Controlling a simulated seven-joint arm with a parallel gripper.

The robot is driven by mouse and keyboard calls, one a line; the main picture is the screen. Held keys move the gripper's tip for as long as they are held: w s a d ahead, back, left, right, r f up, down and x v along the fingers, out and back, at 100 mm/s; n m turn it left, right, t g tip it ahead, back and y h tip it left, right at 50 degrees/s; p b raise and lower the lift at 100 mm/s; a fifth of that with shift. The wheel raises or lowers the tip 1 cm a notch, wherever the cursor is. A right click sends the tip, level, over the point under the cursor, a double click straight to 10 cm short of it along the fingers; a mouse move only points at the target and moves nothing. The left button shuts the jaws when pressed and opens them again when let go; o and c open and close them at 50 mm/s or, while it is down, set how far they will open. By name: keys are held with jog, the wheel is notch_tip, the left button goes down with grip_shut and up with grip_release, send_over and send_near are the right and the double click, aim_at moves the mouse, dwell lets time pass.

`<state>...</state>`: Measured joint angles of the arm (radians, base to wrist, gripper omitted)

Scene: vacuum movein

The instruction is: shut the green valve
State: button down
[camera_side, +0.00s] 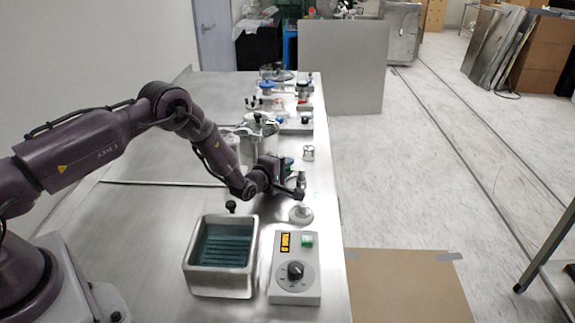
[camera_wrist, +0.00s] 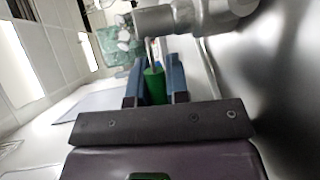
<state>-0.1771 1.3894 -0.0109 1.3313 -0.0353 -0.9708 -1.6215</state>
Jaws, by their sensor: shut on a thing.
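The green valve's handle (camera_wrist: 154,86) shows in the wrist view as a green bar between the two blue fingers of my gripper (camera_wrist: 154,76). The fingers are shut on it, one on each side. A grey metal valve body (camera_wrist: 190,16) with a pipe lies just beyond the fingertips. In the side view my gripper (camera_side: 287,166) is at the right edge of the steel bench, beside a small metal fitting (camera_side: 301,181). The arm's wrist partly hides the valve there, and the handle's exact angle cannot be told.
A steel basin (camera_side: 221,285) with a dark ribbed inside stands at the front, left of a control box (camera_side: 295,269) with a black dial. A metal pot (camera_side: 258,136) and several small fittings stand farther back. The bench left of the arm is clear.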

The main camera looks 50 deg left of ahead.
jog(key=shift+s+d+n+g+y, duration=0.1)
jog(key=shift+s+n+g+y, duration=0.15)
jog(key=shift+n+y, duration=0.4)
jog(key=shift+s+d+n+g+y, duration=0.15)
jog(key=shift+s+n+y, duration=0.1)
jog(key=shift+n+y, duration=0.4)
jog(key=shift+a, duration=0.1)
jog(key=c, duration=1.1)
grip_release()
